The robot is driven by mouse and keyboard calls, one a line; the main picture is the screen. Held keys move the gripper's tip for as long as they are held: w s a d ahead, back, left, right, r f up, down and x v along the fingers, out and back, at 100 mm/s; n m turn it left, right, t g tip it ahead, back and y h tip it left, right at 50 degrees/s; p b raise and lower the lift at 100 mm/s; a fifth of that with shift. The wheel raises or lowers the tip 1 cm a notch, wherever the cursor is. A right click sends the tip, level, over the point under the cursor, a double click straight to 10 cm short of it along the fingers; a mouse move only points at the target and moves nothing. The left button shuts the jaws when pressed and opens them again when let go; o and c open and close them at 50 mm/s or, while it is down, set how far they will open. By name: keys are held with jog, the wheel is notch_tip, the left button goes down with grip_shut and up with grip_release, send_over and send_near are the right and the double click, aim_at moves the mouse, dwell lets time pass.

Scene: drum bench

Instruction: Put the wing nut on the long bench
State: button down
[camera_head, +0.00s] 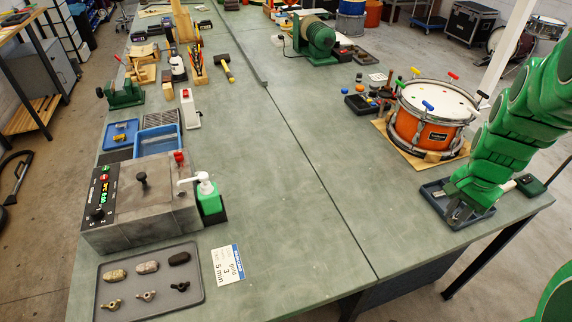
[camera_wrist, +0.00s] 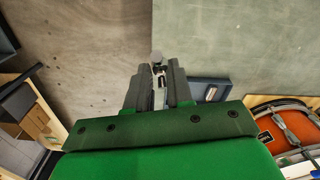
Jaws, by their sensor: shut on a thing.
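The wrist view shows floor on the left and the bench top on the right. Whether the piece touches anything below I cannot tell.
A grey tray (camera_head: 192,300) at the front left holds small wing-shaped nuts and oblong pieces. A control box (camera_head: 140,205) stands behind it. The bench middle and front right are clear.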

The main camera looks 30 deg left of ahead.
jog(key=s+a+n, duration=0.3)
jog(key=s+a, duration=0.1)
jog(key=a, duration=0.5)
jog(key=s+a+n, duration=0.2)
jog(key=s+a, duration=0.2)
jog(key=a, duration=0.6)
jog(key=s+a+n, duration=0.6)
jog(key=s+a, duration=0.6)
jog(key=s, duration=0.4)
jog(key=w+a+f, duration=0.4)
jog(key=a, duration=0.1)
jog(key=w+a+f, duration=0.4)
jog(key=w+f, duration=0.1)
jog(key=shift+w+a+f, duration=0.15)
jog(key=shift+w+a, duration=0.05)
jog(key=shift+a, duration=0.15)
jog(key=shift+w+a+f, duration=0.25)
jog(key=shift+a+f, duration=0.05)
jog(key=shift+f, duration=1.65)
jog(key=shift+f, duration=0.1)
